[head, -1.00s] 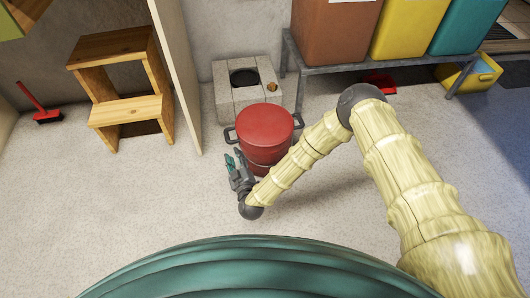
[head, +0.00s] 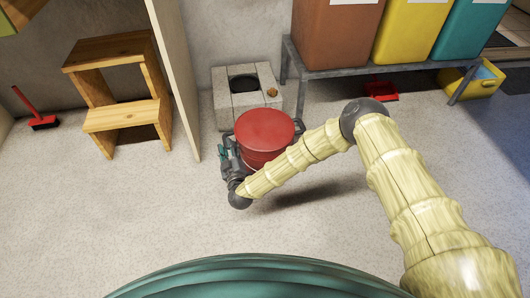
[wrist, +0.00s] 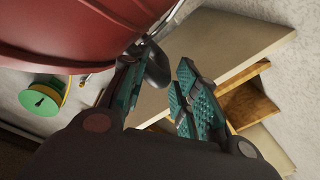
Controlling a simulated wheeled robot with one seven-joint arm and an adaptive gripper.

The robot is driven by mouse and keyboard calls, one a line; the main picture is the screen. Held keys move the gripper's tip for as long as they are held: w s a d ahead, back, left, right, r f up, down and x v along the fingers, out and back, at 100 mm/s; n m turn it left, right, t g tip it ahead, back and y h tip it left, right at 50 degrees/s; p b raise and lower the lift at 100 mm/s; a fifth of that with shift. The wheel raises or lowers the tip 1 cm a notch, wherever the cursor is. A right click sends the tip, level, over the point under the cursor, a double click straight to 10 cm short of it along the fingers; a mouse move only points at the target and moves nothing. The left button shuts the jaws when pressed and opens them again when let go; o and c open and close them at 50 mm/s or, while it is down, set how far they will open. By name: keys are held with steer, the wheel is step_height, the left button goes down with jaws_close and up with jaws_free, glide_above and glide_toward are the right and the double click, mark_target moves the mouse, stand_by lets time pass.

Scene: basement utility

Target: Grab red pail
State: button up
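The red pail (head: 266,132) stands upright on the floor, with a flat red top and dark side handles. My gripper (head: 224,154) is at the pail's left side, by its left handle, which it largely hides in the head view. In the wrist view, the pail's red side (wrist: 75,30) fills the upper left. The dark handle (wrist: 158,68) shows between my two teal-padded fingers, nearer the left one. The fingers are apart, and I see no clear grip on the handle.
A concrete block (head: 225,104) stands just behind the pail. A pale upright panel (head: 174,75) and wooden step stool (head: 125,115) are to the left. A metal bench (head: 400,71) with bins is at right. The floor in front is clear.

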mark_target(225, 140)
steer(key=b+x, duration=0.1)
steer(key=x, duration=0.2)
steer(key=shift+a+f+b, duration=0.1)
steer(key=shift+f+b, duration=0.05)
steer(key=shift+b, duration=0.2)
steer(key=shift+w+a, duration=0.15)
steer(key=shift+w, duration=0.25)
steer(key=shift+r, duration=0.2)
jaws_close()
